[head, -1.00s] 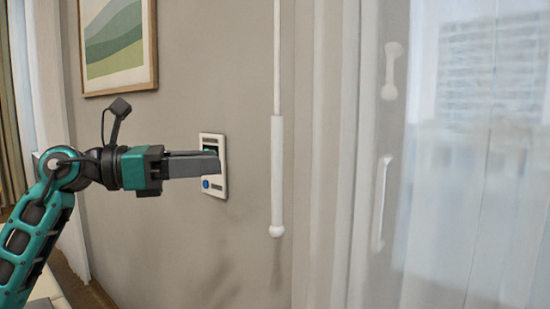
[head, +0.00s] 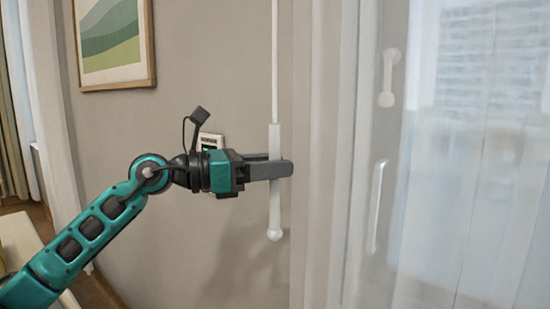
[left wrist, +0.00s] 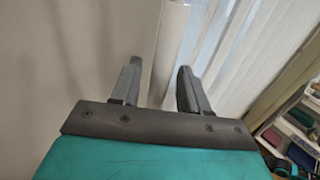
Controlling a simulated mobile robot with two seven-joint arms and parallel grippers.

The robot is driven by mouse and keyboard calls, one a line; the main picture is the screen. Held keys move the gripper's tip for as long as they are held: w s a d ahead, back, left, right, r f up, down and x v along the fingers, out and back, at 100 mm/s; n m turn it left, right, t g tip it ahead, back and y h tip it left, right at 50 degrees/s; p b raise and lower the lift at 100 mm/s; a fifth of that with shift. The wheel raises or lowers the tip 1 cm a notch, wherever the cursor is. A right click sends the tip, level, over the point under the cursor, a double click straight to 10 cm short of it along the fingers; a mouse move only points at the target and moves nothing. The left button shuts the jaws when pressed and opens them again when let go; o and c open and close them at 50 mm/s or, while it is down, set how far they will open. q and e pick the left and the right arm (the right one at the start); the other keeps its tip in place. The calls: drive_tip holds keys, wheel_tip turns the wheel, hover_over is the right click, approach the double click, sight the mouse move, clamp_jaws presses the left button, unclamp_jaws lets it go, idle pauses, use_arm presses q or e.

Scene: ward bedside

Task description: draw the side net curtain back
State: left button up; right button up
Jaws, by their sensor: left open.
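The white curtain wand (head: 275,205) hangs upright in front of the wall, with a thicker handle and a round knob at its lower end. The sheer net curtain (head: 330,150) hangs just right of it. My left gripper (head: 285,169) is at the wand's handle, one finger crossing in front of it. In the left wrist view the wand (left wrist: 170,45) stands between the two open fingers of my gripper (left wrist: 158,82), with a gap to each side. The net curtain (left wrist: 232,50) also shows there, at the right. My right gripper is not in view.
A wall panel (head: 210,141) is partly hidden behind my left gripper. A framed picture (head: 113,42) hangs at the upper left. A window with a pale handle (head: 377,205) shows behind the net. Shelves with several items (left wrist: 290,135) stand at the right in the wrist view.

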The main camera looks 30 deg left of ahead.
use_arm(q)
drive_tip(key=shift+w+d, duration=0.2)
drive_tip(key=shift+w, duration=0.1)
drive_tip(key=shift+c, duration=0.4)
clamp_jaws()
